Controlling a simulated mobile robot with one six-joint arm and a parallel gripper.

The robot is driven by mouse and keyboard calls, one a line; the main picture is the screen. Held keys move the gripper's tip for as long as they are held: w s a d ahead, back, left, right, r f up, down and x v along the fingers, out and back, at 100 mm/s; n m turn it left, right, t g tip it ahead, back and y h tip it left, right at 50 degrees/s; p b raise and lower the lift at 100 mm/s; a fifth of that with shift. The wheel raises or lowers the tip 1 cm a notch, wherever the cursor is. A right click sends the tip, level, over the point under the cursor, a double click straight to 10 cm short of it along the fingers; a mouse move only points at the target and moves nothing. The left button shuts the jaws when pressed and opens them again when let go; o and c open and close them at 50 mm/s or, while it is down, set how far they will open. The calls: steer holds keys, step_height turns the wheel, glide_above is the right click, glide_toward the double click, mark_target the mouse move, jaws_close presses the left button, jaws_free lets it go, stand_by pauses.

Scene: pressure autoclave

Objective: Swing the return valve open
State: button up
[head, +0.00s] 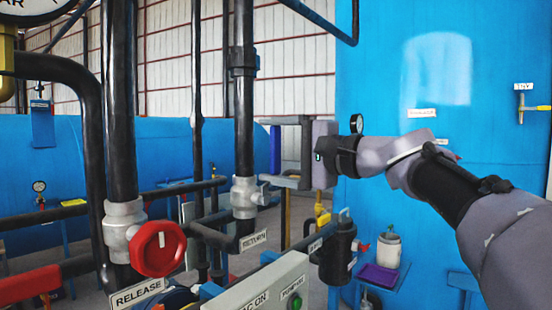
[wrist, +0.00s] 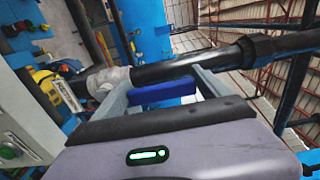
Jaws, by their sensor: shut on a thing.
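The return valve (head: 245,198) is a grey body on a black upright pipe, above a RETURN label (head: 254,240). Its blue handle (head: 275,149) stands upright beside the pipe, roughly parallel to it. My gripper (head: 279,151) reaches in from the right, one finger at the handle's top and one at its lower end. It is shut on the handle. In the wrist view the blue handle (wrist: 165,92) spans the gap between the fingers of my gripper (wrist: 158,88), with the grey valve body (wrist: 108,82) just beyond. The finger contact faces are hard to see.
A red round knob (head: 158,248) on the release valve stands at left front. A control box (head: 262,284) with a green button is below. A black canister (head: 338,250) and a blue vessel (head: 400,100) stand to the right. Several pipes crowd the left.

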steer(key=shift+f, duration=0.1)
stand_by(0.4)
steer(key=o, duration=1.9)
steer(key=shift+s, duration=0.1)
steer(key=p+v, duration=0.1)
steer(key=v, duration=1.6)
steer(key=shift+s+d, duration=0.15)
